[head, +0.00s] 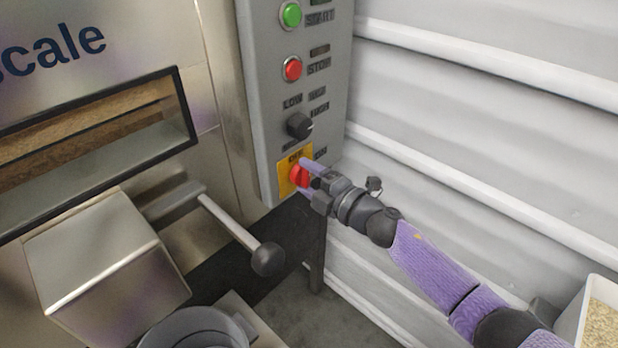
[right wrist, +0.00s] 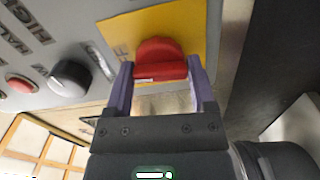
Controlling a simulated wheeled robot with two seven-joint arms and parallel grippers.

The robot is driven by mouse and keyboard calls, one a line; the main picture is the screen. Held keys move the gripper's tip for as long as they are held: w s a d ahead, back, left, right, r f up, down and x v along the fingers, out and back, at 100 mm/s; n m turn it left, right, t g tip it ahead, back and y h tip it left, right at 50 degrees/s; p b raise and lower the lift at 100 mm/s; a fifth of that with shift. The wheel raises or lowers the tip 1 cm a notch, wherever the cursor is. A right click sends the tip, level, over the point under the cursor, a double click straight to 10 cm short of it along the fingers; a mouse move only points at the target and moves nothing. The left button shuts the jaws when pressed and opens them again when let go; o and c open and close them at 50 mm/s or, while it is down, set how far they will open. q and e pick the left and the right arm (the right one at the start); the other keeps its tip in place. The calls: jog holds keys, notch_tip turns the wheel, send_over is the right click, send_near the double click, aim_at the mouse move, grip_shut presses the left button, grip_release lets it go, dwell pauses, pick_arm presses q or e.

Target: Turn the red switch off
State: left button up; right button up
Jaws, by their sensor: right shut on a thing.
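The red switch (head: 299,176) sits on a yellow plate (head: 283,184) at the bottom of the grey control panel (head: 262,100). My right gripper (head: 308,177) is at the switch, its purple fingers on either side of it. In the right wrist view the red switch (right wrist: 160,60) is between the two fingertips of the right gripper (right wrist: 160,75), which is shut on it. The yellow plate (right wrist: 185,22) shows behind. Part of the plate's lettering is hidden by the gripper. My left gripper is not in view.
Above the switch are a black knob (head: 299,125), a red stop button (head: 292,69) and a green start button (head: 290,15). A lever with a black ball (head: 268,259) sticks out at lower left. A white ribbed wall (head: 480,120) is at right, with a bin (head: 573,318) below.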

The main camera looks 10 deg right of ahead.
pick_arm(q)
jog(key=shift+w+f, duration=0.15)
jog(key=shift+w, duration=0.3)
pick_arm(e)
jog(key=shift+n, duration=0.7)
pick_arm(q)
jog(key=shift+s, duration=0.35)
pick_arm(e)
jog(key=o, duration=1.2)
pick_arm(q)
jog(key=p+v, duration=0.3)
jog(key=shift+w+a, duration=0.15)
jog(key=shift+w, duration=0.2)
pick_arm(e)
jog(key=v, duration=1)
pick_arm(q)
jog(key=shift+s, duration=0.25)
pick_arm(e)
jog(key=shift+f, duration=0.1)
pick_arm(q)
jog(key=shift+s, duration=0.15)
